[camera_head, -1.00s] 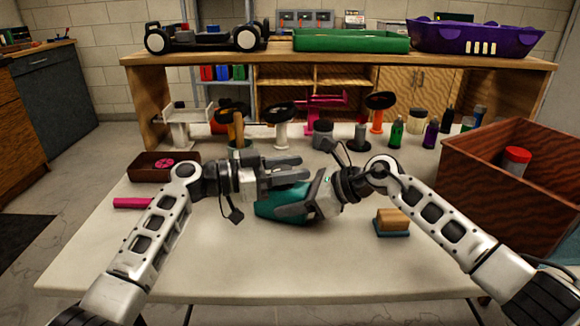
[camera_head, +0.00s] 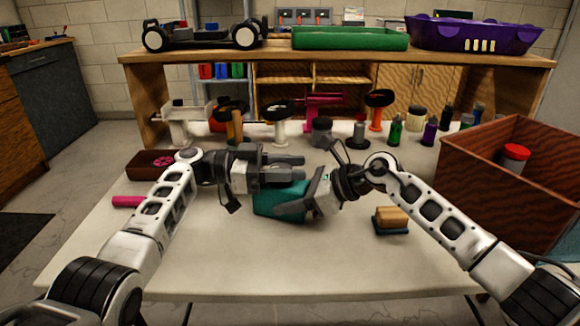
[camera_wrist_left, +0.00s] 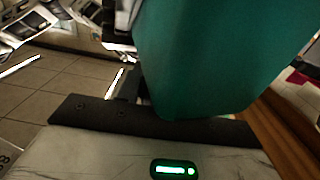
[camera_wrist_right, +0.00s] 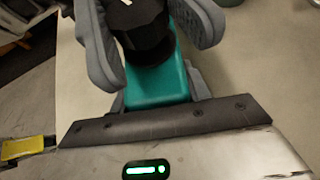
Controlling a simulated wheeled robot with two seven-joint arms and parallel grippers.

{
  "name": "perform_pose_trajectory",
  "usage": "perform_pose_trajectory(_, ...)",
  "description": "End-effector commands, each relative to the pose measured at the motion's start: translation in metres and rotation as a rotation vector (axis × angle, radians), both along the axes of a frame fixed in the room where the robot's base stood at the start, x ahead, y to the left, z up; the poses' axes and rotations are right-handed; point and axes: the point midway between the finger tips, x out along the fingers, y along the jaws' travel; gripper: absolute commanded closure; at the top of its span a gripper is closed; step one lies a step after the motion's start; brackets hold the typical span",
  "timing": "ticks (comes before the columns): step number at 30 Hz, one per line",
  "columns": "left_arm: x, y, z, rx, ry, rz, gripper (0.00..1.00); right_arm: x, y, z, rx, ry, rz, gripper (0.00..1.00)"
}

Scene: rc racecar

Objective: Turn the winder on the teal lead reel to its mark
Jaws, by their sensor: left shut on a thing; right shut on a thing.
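The teal lead reel (camera_head: 278,202) is held above the middle of the white table, between my two grippers. My left gripper (camera_head: 292,172) is shut on the reel's body, which also fills much of the left wrist view (camera_wrist_left: 215,55). My right gripper (camera_head: 308,206) comes in from the right, its grey fingers on both sides of the black winder (camera_wrist_right: 148,38). It is shut on the winder, with the teal body behind it. A small white line shows on the winder near the picture's top edge. I cannot make out the mark on the reel.
A wood-topped block (camera_head: 392,217) lies right of the reel, and a wooden crate (camera_head: 505,205) stands at the right. A brown tray (camera_head: 143,168) and a pink bar (camera_head: 127,201) are at left. Bottles and stands line the back. The front of the table is clear.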

Motion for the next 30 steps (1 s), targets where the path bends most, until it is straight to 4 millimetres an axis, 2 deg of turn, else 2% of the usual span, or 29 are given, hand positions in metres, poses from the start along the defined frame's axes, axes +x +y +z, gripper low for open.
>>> perform_pose_trajectory(1,-0.001,0.000,-0.005,0.006,0.007,-0.002,0.86,-0.001,0.000,-0.005,-0.006,0.008,0.001,0.73)
perform_pose_trajectory(2,-0.001,0.000,-0.005,0.006,0.007,-0.002,0.58,-0.001,0.000,-0.005,-0.006,0.008,0.001,0.73)
perform_pose_trajectory(3,-0.001,0.000,-0.004,0.006,0.007,-0.002,0.47,-0.001,0.000,-0.005,-0.006,0.009,0.001,0.73)
perform_pose_trajectory(4,-0.001,0.000,-0.004,0.005,0.006,-0.002,0.41,-0.001,0.000,-0.005,-0.006,0.009,0.001,0.73)
perform_pose_trajectory(12,0.000,0.000,-0.002,0.003,0.003,-0.001,0.41,-0.001,-0.001,-0.006,-0.007,0.008,0.000,0.73)
perform_pose_trajectory(16,0.000,0.010,-0.002,0.002,0.003,0.001,0.41,-0.001,-0.001,-0.006,-0.007,0.008,0.000,0.73)
perform_pose_trajectory(30,0.002,0.100,-0.001,0.004,0.003,0.002,0.41,-0.001,-0.001,-0.006,-0.007,0.008,0.000,0.73)
